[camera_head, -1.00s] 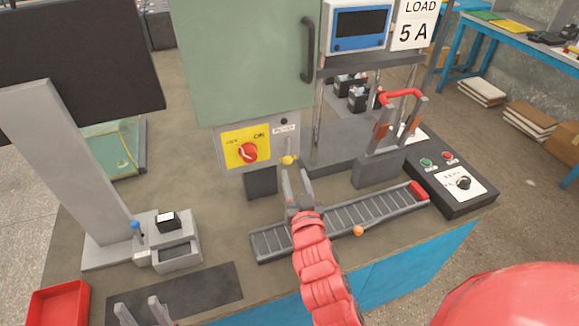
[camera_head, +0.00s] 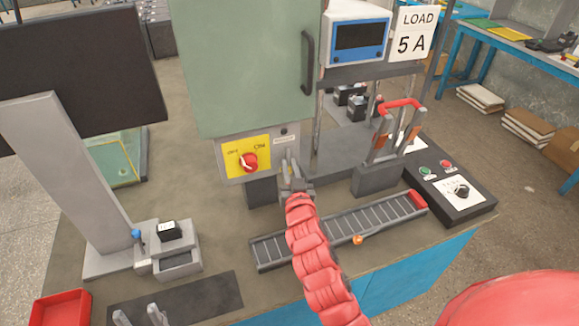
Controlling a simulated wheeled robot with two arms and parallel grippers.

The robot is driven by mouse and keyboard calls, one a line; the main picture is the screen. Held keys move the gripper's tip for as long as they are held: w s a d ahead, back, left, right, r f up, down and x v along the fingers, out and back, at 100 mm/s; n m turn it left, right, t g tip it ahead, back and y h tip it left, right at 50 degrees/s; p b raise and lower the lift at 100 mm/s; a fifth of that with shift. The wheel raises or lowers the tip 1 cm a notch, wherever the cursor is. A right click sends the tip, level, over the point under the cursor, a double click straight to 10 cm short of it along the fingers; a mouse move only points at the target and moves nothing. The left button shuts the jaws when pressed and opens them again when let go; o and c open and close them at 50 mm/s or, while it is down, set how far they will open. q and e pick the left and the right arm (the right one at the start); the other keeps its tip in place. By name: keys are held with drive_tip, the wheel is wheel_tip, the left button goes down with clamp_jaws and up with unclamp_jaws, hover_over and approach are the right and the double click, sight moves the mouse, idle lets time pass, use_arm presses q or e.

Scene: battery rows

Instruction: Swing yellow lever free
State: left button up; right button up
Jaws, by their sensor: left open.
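The yellow-tipped lever, seen a second ago below the right part of the switch panel (camera_head: 272,154), is now almost fully hidden by my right gripper (camera_head: 290,168). The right fingers point away from me at the lever's place, close to the grey cabinet's lower edge. Whether they are clamped on the lever cannot be made out. My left gripper (camera_head: 138,314) is at the bottom left edge, over the dark mat, with its fingers apart and nothing between them.
A red rotary switch (camera_head: 249,162) on a yellow plate is left of my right gripper. A roller track (camera_head: 375,221) lies beneath the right arm. A red tray (camera_head: 60,309) is bottom left.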

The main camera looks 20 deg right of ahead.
clamp_jaws()
drive_tip(key=shift+d+f+n+b, duration=0.2)
drive_tip(key=shift+f+n+b, duration=0.1)
drive_tip(key=shift+n+b, duration=0.5)
drive_tip(key=shift+d+r+n, duration=0.15)
drive_tip(key=shift+r+n, duration=0.1)
drive_tip(key=shift+n, duration=0.25)
drive_tip(key=shift+o, duration=2.4)
unclamp_jaws()
